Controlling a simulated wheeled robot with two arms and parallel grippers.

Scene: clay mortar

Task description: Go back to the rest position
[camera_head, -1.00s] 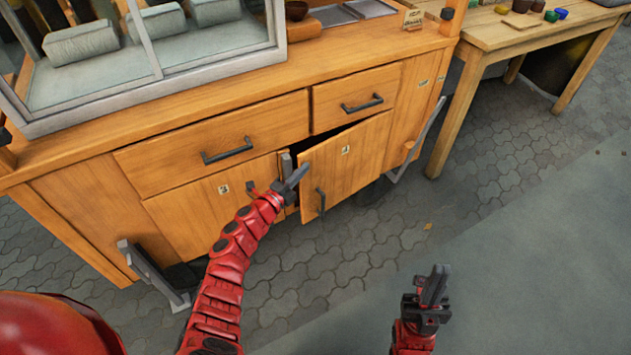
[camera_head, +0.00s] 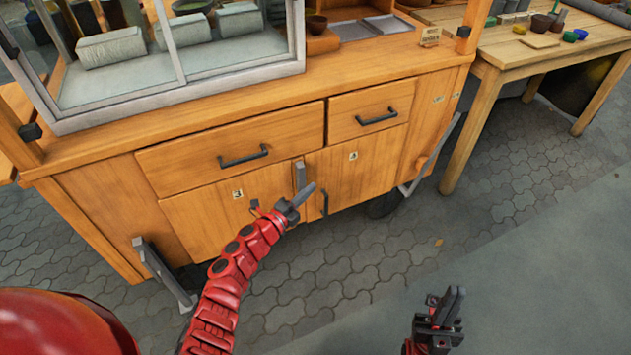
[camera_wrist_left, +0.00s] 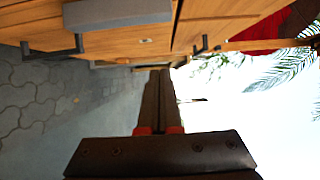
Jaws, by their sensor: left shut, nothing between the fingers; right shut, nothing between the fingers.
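My left gripper (camera_head: 300,202) is shut and empty, in front of the lower cabinet doors near the line where they meet. In the left wrist view its closed fingers (camera_wrist_left: 157,95) point toward the cart front. Whether it touches the door is hard to tell. My right gripper (camera_head: 448,304) is shut and empty, low at the right over the paved floor, well apart from the cart. The right cabinet door (camera_head: 365,168) looks closed, flush with the left cabinet door (camera_head: 222,208).
The wooden cart (camera_head: 110,200) has two drawers with dark handles and a glass case (camera_head: 160,50) on top. A metal leg (camera_head: 160,272) juts out at its lower left. A wooden table (camera_head: 510,45) with small pots stands at right. The floor (camera_head: 380,260) in front is clear.

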